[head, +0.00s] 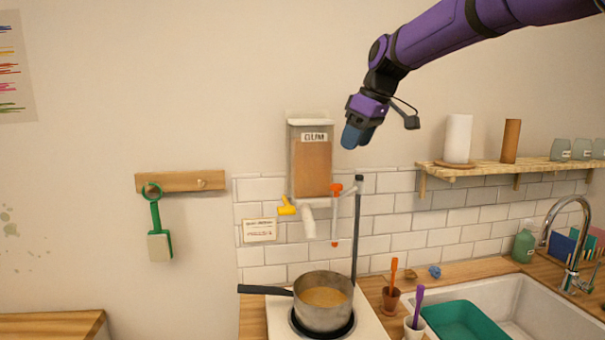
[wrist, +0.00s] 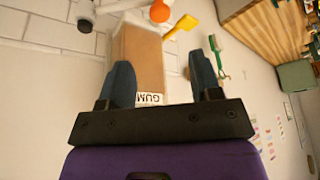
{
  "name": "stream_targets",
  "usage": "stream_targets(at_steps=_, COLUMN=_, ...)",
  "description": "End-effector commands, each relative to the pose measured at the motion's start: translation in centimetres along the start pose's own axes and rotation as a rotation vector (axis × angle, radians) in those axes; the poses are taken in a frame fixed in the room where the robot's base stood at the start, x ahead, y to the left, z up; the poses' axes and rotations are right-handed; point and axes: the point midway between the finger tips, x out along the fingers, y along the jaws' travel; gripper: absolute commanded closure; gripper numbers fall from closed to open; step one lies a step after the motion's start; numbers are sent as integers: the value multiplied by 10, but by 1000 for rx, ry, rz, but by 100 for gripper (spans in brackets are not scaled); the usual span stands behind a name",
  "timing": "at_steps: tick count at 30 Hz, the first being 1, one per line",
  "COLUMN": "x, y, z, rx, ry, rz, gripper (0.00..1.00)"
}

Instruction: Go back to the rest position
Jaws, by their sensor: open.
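My gripper (head: 357,135) is raised in the air at the upper middle of the head view, at the end of my purple arm. In the wrist view my gripper (wrist: 160,80) shows two dark blue fingers spread apart with nothing held between them. The gum dispenser (head: 311,165) is on the wall to the left of and below my gripper. It also shows beyond the fingers in the wrist view (wrist: 140,55), its GUM label near the gripper's base. A yellow lever (head: 286,206) is at the dispenser's lower left.
A pot (head: 322,300) with tan contents stands on the hob under the dispenser. A wall shelf (head: 510,170) with a paper roll is at the right, above the sink (head: 555,308). The air around my gripper is clear.

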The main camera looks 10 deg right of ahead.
Motion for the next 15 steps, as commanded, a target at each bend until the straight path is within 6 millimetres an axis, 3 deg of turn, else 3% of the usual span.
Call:
stream_targets(at_steps=5, x=-10, y=-19, z=19, rx=48, ry=-13, rz=35, gripper=42)
stream_targets(at_steps=15, x=-33, y=-92, z=114, rx=286, ry=-32, rz=168, gripper=42)
